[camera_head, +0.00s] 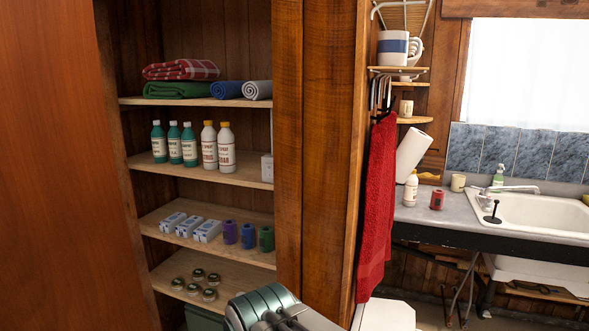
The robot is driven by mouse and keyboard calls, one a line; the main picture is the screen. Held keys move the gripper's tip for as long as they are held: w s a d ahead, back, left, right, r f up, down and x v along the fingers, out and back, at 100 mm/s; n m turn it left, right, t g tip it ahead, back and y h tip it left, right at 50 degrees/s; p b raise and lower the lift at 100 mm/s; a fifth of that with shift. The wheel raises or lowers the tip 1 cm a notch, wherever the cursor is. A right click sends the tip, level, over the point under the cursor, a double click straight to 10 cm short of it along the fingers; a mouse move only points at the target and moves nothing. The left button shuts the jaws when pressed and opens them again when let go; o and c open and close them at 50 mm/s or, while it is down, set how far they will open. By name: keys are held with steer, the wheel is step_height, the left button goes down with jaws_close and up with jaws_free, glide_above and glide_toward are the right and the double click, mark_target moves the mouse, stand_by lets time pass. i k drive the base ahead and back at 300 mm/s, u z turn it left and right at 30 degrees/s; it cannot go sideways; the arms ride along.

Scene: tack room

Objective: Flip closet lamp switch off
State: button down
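The closet (288,150) is an open wooden cupboard with several shelves in the left half of the view. A small white box-like thing (267,167) shows at the right inner side of the closet, just above the second shelf. I cannot tell whether it is the lamp switch or an item on the shelf. No lamp shows, and any switch lever is too small to make out. A rounded green-grey metal part of my arm (262,303) shows at the bottom middle, in front of the closet's lower right. No gripper fingers show.
A wooden door panel (55,170) stands at the left. Bottles (226,147), folded towels (180,70) and small boxes (207,231) fill the shelves. A red towel (376,205) hangs outside the closet's right wall. A sink counter (425,215) is at the right.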

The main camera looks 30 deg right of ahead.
mark_target(270, 168)
steer(key=z, duration=0.7)
steer(key=i, duration=0.65)
steer(key=z, duration=0.4)
